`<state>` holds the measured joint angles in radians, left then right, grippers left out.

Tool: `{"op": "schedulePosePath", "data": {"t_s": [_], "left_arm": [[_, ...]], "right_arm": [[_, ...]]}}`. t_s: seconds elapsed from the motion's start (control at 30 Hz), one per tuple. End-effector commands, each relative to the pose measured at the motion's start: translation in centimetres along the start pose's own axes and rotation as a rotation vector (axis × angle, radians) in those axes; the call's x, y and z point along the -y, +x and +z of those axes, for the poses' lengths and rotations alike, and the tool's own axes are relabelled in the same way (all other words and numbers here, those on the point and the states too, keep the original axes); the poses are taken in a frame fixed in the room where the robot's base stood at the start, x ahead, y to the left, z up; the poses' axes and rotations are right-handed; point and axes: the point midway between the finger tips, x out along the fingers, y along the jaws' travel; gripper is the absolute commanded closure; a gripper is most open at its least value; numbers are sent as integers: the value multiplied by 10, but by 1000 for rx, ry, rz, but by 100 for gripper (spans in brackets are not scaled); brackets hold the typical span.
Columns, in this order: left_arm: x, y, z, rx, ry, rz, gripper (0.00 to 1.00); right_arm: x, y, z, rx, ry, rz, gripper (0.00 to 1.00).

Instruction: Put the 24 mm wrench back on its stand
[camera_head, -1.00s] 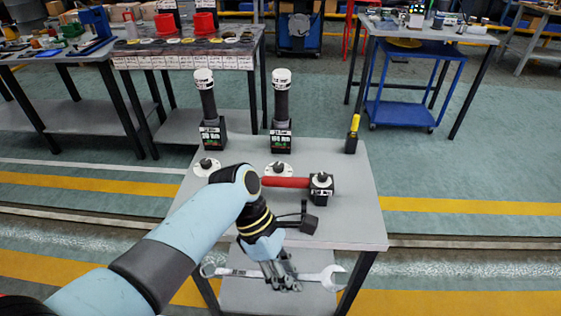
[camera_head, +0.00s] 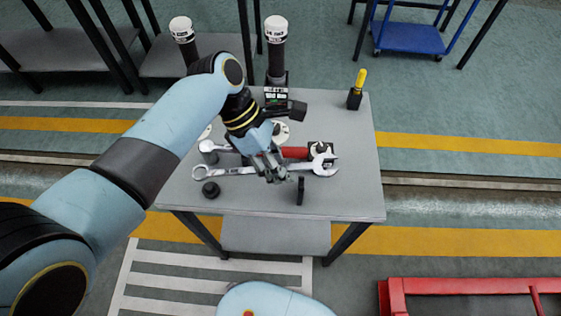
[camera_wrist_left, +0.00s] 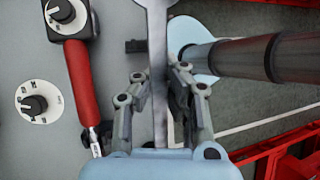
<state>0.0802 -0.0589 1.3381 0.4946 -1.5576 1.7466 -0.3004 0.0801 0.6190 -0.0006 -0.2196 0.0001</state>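A long silver wrench (camera_head: 236,170) lies across my left gripper (camera_head: 272,176), above the front part of the grey table (camera_head: 345,198). Its ring end is at the left and its open jaw at the right. In the left wrist view the wrench (camera_wrist_left: 159,85) runs between the fingers of the left gripper (camera_wrist_left: 160,78), which are shut on it. No size mark is readable. Below the wrench, a black round piece (camera_head: 210,190) and a black upright piece (camera_head: 300,191) stand near the front edge. They look like stand supports, but I cannot be sure. My right gripper is out of view.
A red-handled tool (camera_head: 294,153) lies close behind the wrench and shows in the left wrist view (camera_wrist_left: 82,85). Black-and-white posts (camera_head: 275,60) and a yellow-handled tool (camera_head: 361,79) stand farther back. A red frame (camera_head: 460,290) is at lower right.

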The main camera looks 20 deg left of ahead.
Motion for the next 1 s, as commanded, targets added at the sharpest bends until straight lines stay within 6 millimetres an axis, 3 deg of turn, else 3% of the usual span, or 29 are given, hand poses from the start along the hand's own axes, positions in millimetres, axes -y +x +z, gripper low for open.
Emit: {"op": "schedulePosePath", "data": {"t_s": [0.27, 0.6, 1.0], "left_arm": [[1, -4, 3, 1, -1, -2, 100], [-10, 35, -20, 0, 0, -1, 100], [-15, 50, -28, 1, 0, 0, 100]], "right_arm": [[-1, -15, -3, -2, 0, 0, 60], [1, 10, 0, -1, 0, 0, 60], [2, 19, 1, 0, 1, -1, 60]]}}
